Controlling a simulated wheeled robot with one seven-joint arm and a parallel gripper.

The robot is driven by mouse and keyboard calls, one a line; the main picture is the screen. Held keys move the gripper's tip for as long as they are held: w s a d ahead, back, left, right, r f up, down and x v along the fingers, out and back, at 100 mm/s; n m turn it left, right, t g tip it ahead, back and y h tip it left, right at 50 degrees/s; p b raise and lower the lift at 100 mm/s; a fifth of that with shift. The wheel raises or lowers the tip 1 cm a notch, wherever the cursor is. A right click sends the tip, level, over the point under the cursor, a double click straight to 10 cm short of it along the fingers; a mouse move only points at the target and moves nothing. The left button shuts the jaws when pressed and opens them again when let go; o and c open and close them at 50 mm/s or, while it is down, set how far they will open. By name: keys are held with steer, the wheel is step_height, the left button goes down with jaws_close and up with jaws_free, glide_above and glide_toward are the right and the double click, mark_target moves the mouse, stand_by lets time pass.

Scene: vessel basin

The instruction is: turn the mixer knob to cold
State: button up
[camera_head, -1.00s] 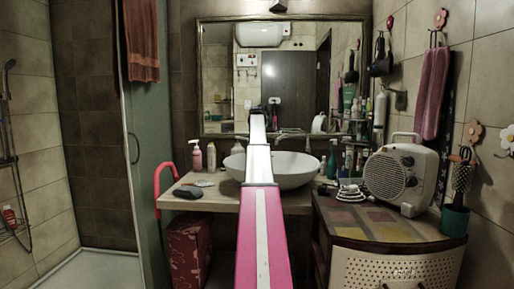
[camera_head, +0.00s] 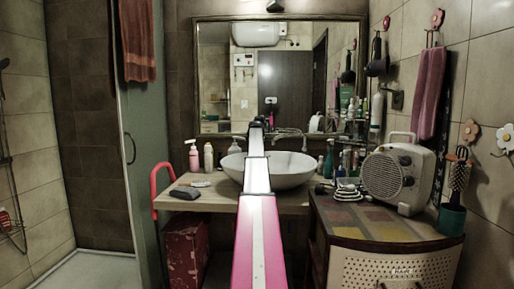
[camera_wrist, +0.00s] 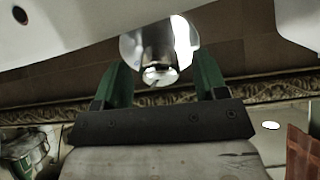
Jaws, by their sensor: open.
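In the wrist view my gripper (camera_wrist: 163,66) is open, with its two green fingers apart. A shiny chrome part (camera_wrist: 158,48), which looks like the mixer knob, shows between the fingers with a gap on each side. I cannot tell its depth relative to the fingertips or which way it is turned. In the head view a chrome spout (camera_head: 291,132) curves behind the white vessel basin (camera_head: 295,172). My arm reaches over the basin and hides its middle; the knob and my gripper cannot be made out there.
The basin stands on a counter (camera_head: 222,197) with a pink bottle (camera_head: 193,156) and a white bottle (camera_head: 208,157) at left. Several bottles and a heater (camera_head: 398,178) stand at right. A mirror (camera_head: 222,75) hangs behind.

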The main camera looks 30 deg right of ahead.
steer(key=shift+w+d+f, duration=0.2)
steer(key=shift+f, duration=0.1)
steer(key=c, duration=0.9)
steer(key=shift+m, duration=1.6)
steer(key=o, duration=0.9)
